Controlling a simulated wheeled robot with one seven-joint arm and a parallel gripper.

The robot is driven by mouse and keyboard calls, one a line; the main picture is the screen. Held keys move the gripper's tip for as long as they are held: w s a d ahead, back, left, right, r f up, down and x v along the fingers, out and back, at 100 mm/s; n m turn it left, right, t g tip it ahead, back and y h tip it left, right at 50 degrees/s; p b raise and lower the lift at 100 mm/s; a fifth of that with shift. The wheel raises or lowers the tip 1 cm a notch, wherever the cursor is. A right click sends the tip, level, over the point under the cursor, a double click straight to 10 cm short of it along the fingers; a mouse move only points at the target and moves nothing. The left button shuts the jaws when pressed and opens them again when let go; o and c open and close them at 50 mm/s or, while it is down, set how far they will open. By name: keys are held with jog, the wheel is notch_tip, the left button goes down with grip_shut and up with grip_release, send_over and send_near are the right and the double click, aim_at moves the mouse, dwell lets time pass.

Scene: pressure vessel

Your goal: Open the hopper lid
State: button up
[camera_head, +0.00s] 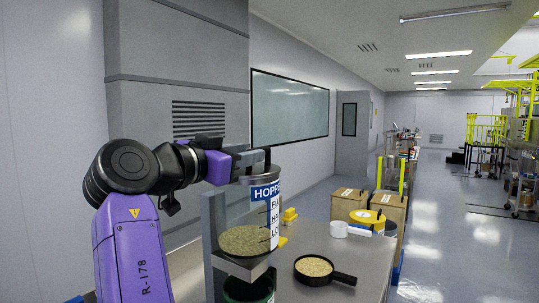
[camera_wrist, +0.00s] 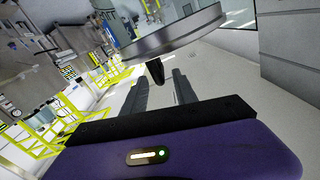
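The hopper (camera_head: 274,228) is a clear cylinder with a blue and white label, standing upright over the bench and partly filled with tan grains. Its round grey lid (camera_head: 258,178) is at the top, level and apparently closed. In the wrist view the lid (camera_wrist: 178,36) shows as a metal disc with a dark handle (camera_wrist: 155,72) sticking out from its edge. My gripper (camera_head: 261,158) is at the lid's height. In the wrist view my gripper's two fingers (camera_wrist: 158,80) are apart, with the handle's end between them and a visible gap on both sides.
A dark pan of grains (camera_head: 314,268) lies on the grey bench (camera_head: 350,283) to the right. A white cup (camera_head: 339,229) and a yellow item (camera_head: 290,215) sit further back. A green container (camera_head: 249,290) is below the hopper. Cardboard boxes (camera_head: 390,206) stand behind the bench.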

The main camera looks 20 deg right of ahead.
aim_at(266, 149)
jog(key=shift+p+x, duration=0.85)
jog(key=shift+x, duration=3.05)
grip_shut()
jog(key=shift+a, duration=0.1)
